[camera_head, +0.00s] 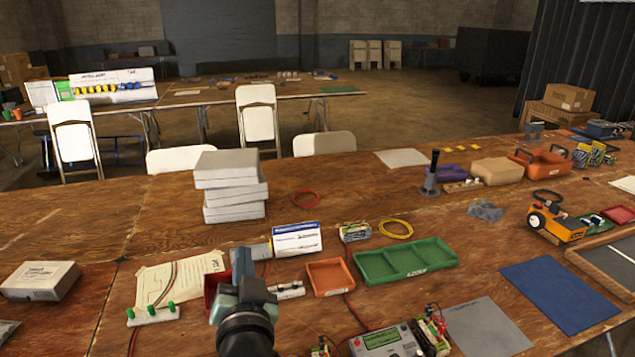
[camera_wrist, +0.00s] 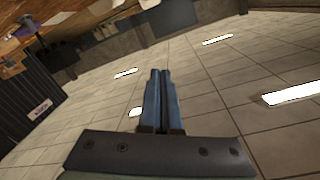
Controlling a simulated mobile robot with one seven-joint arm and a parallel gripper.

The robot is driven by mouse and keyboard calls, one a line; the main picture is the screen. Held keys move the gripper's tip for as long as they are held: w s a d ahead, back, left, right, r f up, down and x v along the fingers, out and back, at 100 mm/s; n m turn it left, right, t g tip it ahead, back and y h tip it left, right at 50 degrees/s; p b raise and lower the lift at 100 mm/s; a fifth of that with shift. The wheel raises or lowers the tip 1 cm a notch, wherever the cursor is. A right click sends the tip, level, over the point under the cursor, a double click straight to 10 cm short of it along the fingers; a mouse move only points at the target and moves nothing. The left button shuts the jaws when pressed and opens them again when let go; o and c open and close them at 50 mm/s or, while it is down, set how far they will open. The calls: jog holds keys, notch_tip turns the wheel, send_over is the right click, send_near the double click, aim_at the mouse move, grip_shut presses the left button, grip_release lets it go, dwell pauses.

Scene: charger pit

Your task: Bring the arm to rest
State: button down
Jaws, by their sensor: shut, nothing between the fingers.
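My arm (camera_head: 246,318) rises from the bottom edge in the head view, in front of the near wooden table. My gripper shows in the wrist view (camera_wrist: 160,75), with its two blue-grey fingers together and nothing between them. It points up toward the tiled ceiling. In the head view the gripper end (camera_head: 242,262) stands in front of a red tray and the papers, and hides part of them. I cannot tell its exact height above the table.
The near table (camera_head: 110,220) is crowded. Around my arm are an orange tray (camera_head: 330,277), a green divided tray (camera_head: 405,262), a charger (camera_head: 385,342), a blue mat (camera_head: 560,292) and a stack of white boxes (camera_head: 230,185). Bare wood shows at the left.

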jog(key=s+d+r+t+h, duration=0.1)
jog(key=s+d+r+t, duration=0.15)
jog(key=r, duration=0.55)
jog(key=s+d+r+n+t, duration=0.1)
jog(key=s+d+r+t, duration=0.15)
jog(key=r, duration=0.65)
jog(key=s+d+r+t+h, duration=0.1)
jog(key=s+d+r, duration=0.15)
jog(key=r, duration=0.55)
jog(key=s+d+r+n+t+h, duration=0.1)
jog(key=s+d+r+t, duration=0.3)
jog(key=s+r, duration=0.8)
jog(key=shift+d+r+n+h, duration=0.15)
jog(key=shift+r+n+h, duration=0.15)
jog(key=shift+n, duration=0.1)
jog(key=shift+w, duration=0.1)
jog(key=shift+f, duration=0.1)
